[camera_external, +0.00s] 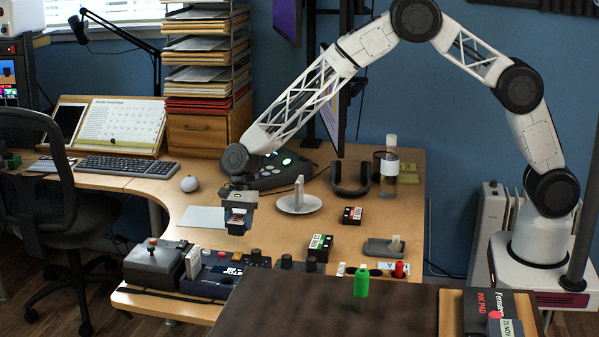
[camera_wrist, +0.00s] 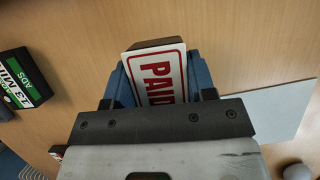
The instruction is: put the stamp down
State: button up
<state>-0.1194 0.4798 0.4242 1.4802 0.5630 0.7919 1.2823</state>
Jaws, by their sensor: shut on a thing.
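My gripper (camera_external: 238,212) hangs over the light wood desk (camera_external: 270,228), left of centre in the external view. It is shut on a stamp. In the wrist view the stamp's white top label (camera_wrist: 158,75) with red PAID lettering shows between the blue fingers (camera_wrist: 160,95); a brown edge shows beyond the label. In the external view the stamp (camera_external: 236,218) is small and mostly covered by the fingers. Its underside is hidden, so I cannot tell whether it touches the desk.
A white sheet (camera_external: 201,217) lies left of my gripper. A black box with a green label (camera_external: 320,246) stands to the right, and a red-labelled one (camera_external: 352,215) is farther back. A console (camera_external: 222,280) lines the front. A green-handled item (camera_external: 361,282) stands near the dark surface (camera_external: 300,305).

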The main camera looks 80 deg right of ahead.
aim_at(224, 246)
jog(key=shift+w+a+f, duration=0.1)
jog(key=shift+w+a, duration=0.05)
jog(key=shift+w, duration=0.65)
jog(key=shift+w+a+f, duration=0.1)
jog(key=shift+w+a, duration=0.05)
jog(key=shift+w, duration=0.65)
jog(key=shift+w+a, duration=0.1)
jog(key=shift+w, duration=0.3)
jog(key=shift+f, duration=1.75)
jog(key=shift+f, duration=0.1)
jog(key=o, duration=1)
jog(key=v, duration=1.2)
